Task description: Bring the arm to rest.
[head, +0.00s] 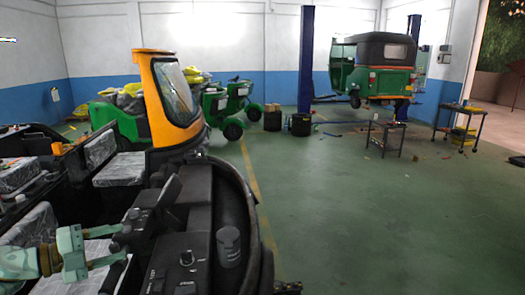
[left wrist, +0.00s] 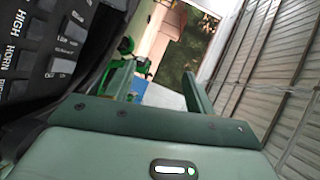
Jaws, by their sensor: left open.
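My left gripper (head: 118,243) is at the lower left of the head view, green and open, with its two fingers pointing right. It is in front of a black dashboard (head: 187,250) with knobs and is empty. In the left wrist view the gripper (left wrist: 158,84) shows two spread fingers with nothing between them. A black switch panel (left wrist: 50,45) with labels such as HORN and HIGH is close to the left of the fingers. I cannot tell whether they touch it. My right gripper is not in view.
Plastic-wrapped seats (head: 121,168) and a yellow-orange rickshaw cab front (head: 168,100) stand at the left. A green rickshaw (head: 378,70) is raised by a blue post (head: 306,75) at the back. Small metal tables (head: 386,128) stand to the right. The green floor (head: 350,220) is mostly clear.

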